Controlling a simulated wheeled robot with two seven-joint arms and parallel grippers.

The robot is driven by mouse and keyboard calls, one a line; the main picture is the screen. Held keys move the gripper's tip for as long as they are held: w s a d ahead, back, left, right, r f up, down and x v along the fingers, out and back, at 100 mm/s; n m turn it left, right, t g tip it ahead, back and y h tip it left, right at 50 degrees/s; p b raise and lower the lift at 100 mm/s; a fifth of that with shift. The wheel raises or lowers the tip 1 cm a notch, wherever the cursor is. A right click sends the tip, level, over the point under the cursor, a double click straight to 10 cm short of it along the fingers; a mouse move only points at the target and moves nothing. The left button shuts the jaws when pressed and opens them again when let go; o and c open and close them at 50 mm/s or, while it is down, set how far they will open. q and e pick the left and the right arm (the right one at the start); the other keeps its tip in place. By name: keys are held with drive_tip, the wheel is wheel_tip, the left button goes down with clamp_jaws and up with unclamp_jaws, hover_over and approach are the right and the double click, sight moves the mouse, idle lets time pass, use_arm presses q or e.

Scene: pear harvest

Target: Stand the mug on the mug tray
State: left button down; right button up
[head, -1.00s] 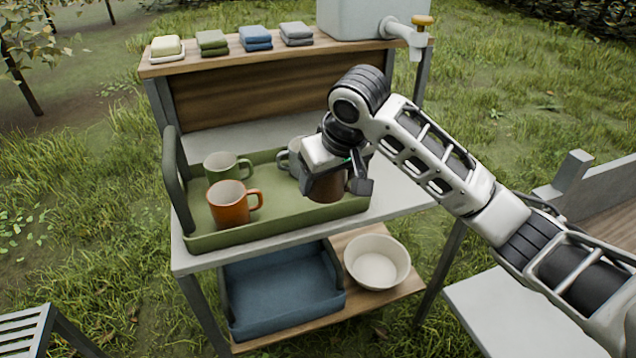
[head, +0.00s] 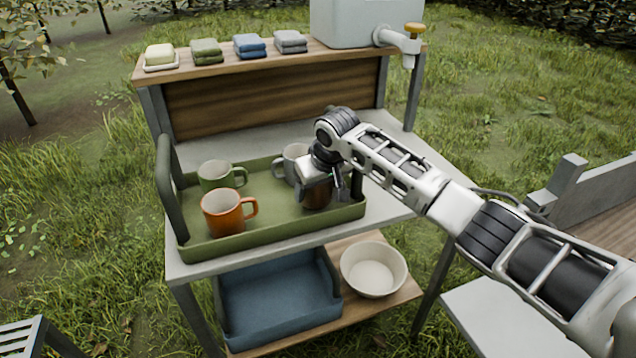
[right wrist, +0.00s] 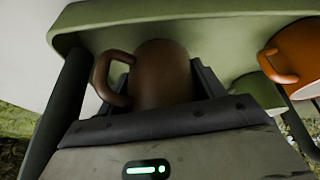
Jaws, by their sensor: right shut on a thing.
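The brown mug (head: 316,199) is upright at the right end of the green mug tray (head: 272,234). My right gripper (head: 324,184) is shut on it from above and hides much of it in the head view. In the right wrist view the brown mug (right wrist: 162,76) sits between the fingers, its handle out to the left. I cannot tell whether its base touches the tray floor. An orange mug (head: 222,214), a green mug (head: 214,176) and a grey mug (head: 293,158) stand on the tray. My left gripper is not in view.
The tray's tall handle (head: 166,190) rises at its left end. Folded cloths (head: 250,46) and a water tank (head: 350,22) with a tap stand on the upper shelf. A blue bin (head: 275,295) and a cream bowl (head: 373,270) are on the lower shelf.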

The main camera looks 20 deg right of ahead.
drive_tip(key=shift+f, duration=1.05)
drive_tip(key=o, duration=1.3)
drive_tip(key=shift+f, duration=0.2)
drive_tip(key=shift+c, duration=0.2)
drive_tip(key=v, duration=1.2)
drive_tip(key=shift+r+p, duration=0.2)
drive_tip(key=shift+p, duration=0.2)
